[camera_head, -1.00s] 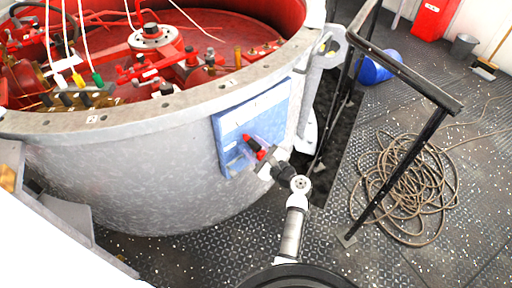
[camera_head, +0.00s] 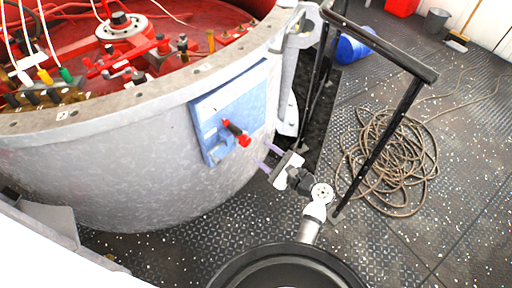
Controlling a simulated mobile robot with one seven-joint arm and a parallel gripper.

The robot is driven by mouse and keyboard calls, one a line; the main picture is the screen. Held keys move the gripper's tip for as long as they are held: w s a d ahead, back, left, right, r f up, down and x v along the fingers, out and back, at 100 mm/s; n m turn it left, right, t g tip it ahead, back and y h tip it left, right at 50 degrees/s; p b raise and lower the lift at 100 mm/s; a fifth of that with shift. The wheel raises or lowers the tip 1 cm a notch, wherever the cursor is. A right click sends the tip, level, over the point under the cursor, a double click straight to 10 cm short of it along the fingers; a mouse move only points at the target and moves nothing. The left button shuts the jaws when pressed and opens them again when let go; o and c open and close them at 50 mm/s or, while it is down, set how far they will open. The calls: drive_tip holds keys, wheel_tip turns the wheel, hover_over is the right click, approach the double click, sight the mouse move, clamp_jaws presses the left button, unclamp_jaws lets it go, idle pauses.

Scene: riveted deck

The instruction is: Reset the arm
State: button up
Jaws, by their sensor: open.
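My gripper (camera_head: 268,157) is open and empty, with its two purple-grey fingers apart. It hangs in front of the grey tank (camera_head: 130,190), to the lower right of a blue panel (camera_head: 212,112) on the tank's wall. A red-and-black handle (camera_head: 237,132) sticks out from the panel. The fingertips are clear of the handle, with a visible gap between them. My arm comes up from the bottom of the view, right of centre.
A black railing (camera_head: 385,140) stands close to the right of my arm. A coiled rope (camera_head: 390,170) lies on the deck (camera_head: 450,220) beyond it. A blue barrel (camera_head: 355,45), a grey bucket (camera_head: 436,20) and a broom (camera_head: 457,42) are farther back. The right-hand deck is mostly open.

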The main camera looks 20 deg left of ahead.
drive_tip(key=shift+s+d, duration=0.15)
drive_tip(key=shift+d, duration=0.1)
idle(0.4)
